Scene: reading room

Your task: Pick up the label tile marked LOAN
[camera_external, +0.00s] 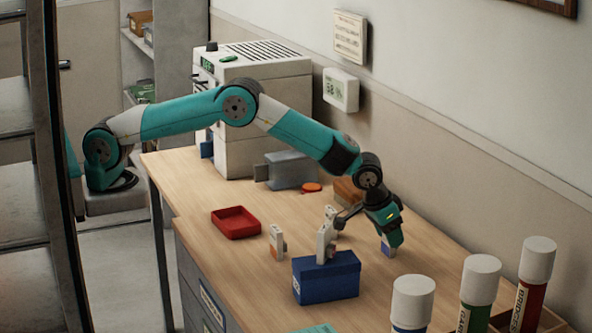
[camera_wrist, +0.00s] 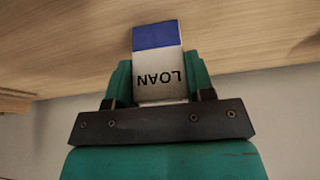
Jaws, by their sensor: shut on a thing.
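The LOAN label tile (camera_wrist: 158,62) is white with a blue end and shows upside down in the wrist view. It sits between the two fingers of my gripper (camera_wrist: 160,80), which is shut on it. In the external view, my gripper (camera_external: 387,236) points down over the right part of the wooden table. The tile (camera_external: 389,250) shows just below the fingers, its white and blue parts small. I cannot tell whether its lower end touches the table.
A blue box (camera_external: 328,282) stands in front of my gripper, with white upright pieces (camera_external: 277,243) close by. A red tray (camera_external: 235,223) lies farther left. A wooden block (camera_external: 347,190) is behind. Capped tubes (camera_external: 481,280) stand at the right front. The wall runs along the right.

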